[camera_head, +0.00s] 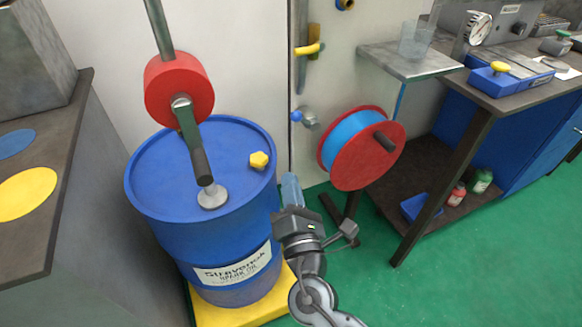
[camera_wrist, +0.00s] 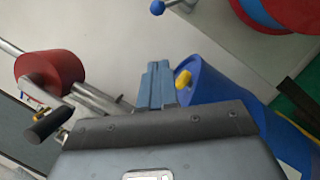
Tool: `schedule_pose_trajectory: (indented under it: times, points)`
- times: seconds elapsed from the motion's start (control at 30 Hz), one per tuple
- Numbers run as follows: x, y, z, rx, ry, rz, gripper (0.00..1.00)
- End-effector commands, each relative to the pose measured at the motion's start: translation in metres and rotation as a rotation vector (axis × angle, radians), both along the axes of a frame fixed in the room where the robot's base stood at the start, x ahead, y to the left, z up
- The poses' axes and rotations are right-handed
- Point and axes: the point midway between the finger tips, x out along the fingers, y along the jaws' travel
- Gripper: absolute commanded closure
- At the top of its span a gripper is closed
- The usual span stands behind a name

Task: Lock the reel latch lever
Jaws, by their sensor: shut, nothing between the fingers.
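A reel of blue hose with red flanges (camera_head: 343,161) stands right of centre in the head view, with a dark handle (camera_head: 385,141) on its face. A small lever with a blue ball (camera_head: 296,116) sits on the wall left of the reel; I cannot tell for sure that it is the latch lever. The reel (camera_wrist: 266,14) and the blue ball (camera_wrist: 157,7) also show along the top of the wrist view. My gripper (camera_head: 291,182) is shut and empty beside the drum's right side, below the blue ball and apart from it. Its closed blue fingers (camera_wrist: 155,80) point towards the wall.
A blue drum (camera_head: 150,185) stands left of my gripper, with a pump, a red cylinder (camera_head: 160,90) and a yellow cap (camera_head: 259,160) on top. A grey shelf (camera_head: 420,68) and a dark workbench (camera_head: 480,110) are at the right. Green floor is clear at lower right.

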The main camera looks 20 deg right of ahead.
Motion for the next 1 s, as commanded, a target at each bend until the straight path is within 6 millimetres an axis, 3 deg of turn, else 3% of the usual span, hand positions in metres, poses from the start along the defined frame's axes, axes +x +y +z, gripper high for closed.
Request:
schedule_pose_trajectory:
  times: [0.43,0.7,1.0]
  points:
    - [0.082,-0.021,0.021,0.0,-0.002,-0.002,1.0]
    - [0.096,-0.043,0.04,0.001,-0.001,-0.002,1.0]
    - [0.099,-0.047,0.042,0.001,0.0,-0.001,1.0]
